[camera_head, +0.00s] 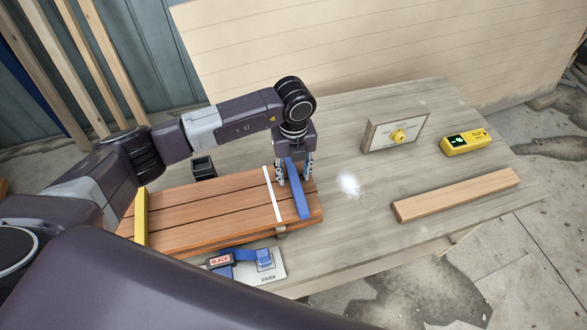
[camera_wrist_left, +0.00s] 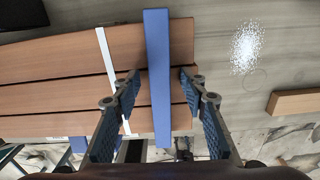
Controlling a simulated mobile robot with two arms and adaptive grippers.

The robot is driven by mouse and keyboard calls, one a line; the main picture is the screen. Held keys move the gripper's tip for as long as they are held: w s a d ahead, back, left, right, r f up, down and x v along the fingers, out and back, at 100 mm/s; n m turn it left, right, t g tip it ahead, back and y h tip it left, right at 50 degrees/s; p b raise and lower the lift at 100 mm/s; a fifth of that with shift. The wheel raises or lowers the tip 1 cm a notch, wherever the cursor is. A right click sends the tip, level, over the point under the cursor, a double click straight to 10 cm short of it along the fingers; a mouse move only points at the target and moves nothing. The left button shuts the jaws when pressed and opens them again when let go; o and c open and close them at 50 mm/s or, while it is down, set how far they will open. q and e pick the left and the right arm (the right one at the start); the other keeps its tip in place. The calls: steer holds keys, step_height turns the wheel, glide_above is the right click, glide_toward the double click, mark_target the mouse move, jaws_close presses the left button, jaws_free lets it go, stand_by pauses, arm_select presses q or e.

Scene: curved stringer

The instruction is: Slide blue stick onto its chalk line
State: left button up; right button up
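The blue stick (camera_head: 300,203) lies across the brown wooden boards (camera_head: 200,215) near their right end. The white chalk line (camera_head: 272,193) runs across the boards to the left of the stick, with a strip of bare wood between them. My left gripper (camera_head: 295,180) points down over the stick, one finger on each side. In the left wrist view the stick (camera_wrist_left: 157,90) passes between the open fingers (camera_wrist_left: 160,78) with a gap on both sides, and the chalk line (camera_wrist_left: 108,62) is left of it. My right gripper is not in view.
A yellow bar (camera_head: 141,215) lies across the boards' left end. A blue clamp labelled BLACK (camera_head: 222,262) and a PARK plate (camera_head: 268,277) are at the front. A dial box (camera_head: 395,132), yellow meter (camera_head: 465,142) and wooden block (camera_head: 458,195) stand right; bare tabletop lies between.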

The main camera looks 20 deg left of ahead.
mark_target(270, 186)
arm_select(q)
steer(key=shift+c, duration=0.2)
jaws_close()
steer(key=shift+s+a+p, duration=0.4)
steer(key=shift+s+a, duration=0.3)
steer(key=shift+a, duration=0.35)
steer(key=shift+s+a+p, duration=0.25)
steer(key=shift+s+a, duration=0.35)
steer(key=shift+a, duration=0.25)
steer(key=shift+s+a+p, duration=0.25)
steer(key=shift+s+a, duration=0.35)
steer(key=shift+a, duration=0.25)
steer(key=shift+o, duration=0.2)
jaws_free()
